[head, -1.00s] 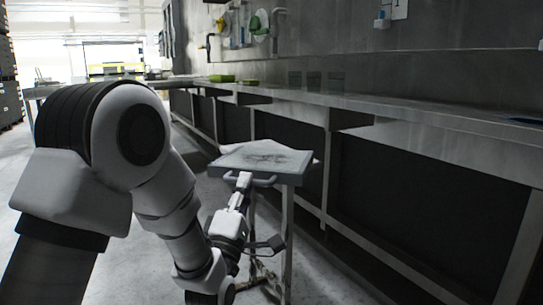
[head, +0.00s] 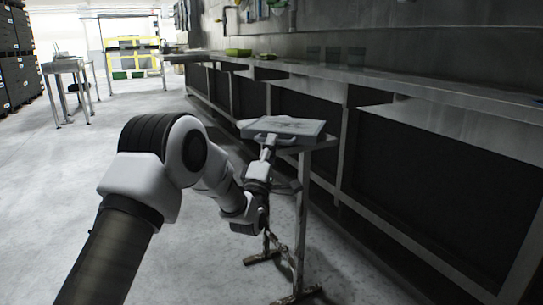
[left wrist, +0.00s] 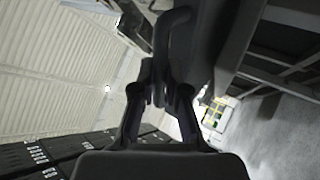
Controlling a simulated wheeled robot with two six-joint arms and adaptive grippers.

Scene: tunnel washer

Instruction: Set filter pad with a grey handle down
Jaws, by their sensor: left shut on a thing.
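The filter pad (head: 290,126) is a flat grey slab with a marked top face, in the middle of the head view. Its grey handle (head: 258,136) is on the side facing me. My left gripper (head: 268,146) is shut on this handle. The left wrist view shows the gripper's fingers (left wrist: 159,88) closed at the curved handle (left wrist: 172,35). The pad is level over the top of a narrow metal stand (head: 318,145); I cannot tell whether it touches it. My right gripper is not in view.
A long steel counter (head: 400,92) with dark panels below runs along the right wall, just behind the stand. Green items (head: 238,52) lie on it. A metal table (head: 66,68) stands far left. The floor (head: 60,190) at left is clear.

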